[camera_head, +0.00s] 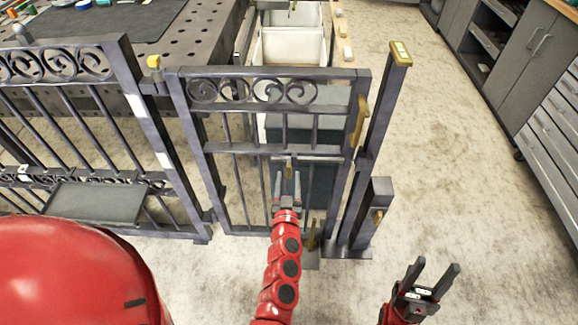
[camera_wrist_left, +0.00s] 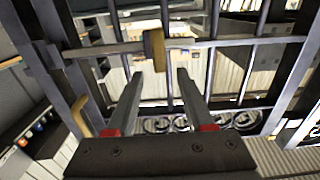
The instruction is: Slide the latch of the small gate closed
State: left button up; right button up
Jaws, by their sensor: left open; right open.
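The small gate (camera_head: 262,72) is a dark metal frame with scrolls along its top, standing in front of me. Its latch knob (camera_head: 288,166) is a small brass piece at mid-height. In the left wrist view the knob (camera_wrist_left: 153,50) sits on a grey latch rod (camera_wrist_left: 105,49) that runs to the left. My left gripper (camera_head: 288,177) is open in front of the gate, its fingertips on either side of the knob. In the left wrist view my left gripper (camera_wrist_left: 160,75) shows spread fingers and no clear contact with the knob. My right gripper (camera_head: 433,274) is open and empty, low at the right.
A tall post (camera_head: 383,105) with a brass cap stands right of the gate, with a shorter post (camera_head: 370,210) beside it. A fixed fence panel (camera_head: 118,85) is at the left, before a perforated workbench (camera_head: 200,45). Bare floor (camera_head: 460,150) lies at the right, before grey cabinets (camera_head: 525,75).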

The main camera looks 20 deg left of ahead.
aim_at(289, 169)
pick_arm(q)
jog(key=x, duration=0.5)
grip_shut()
dwell(1.4)
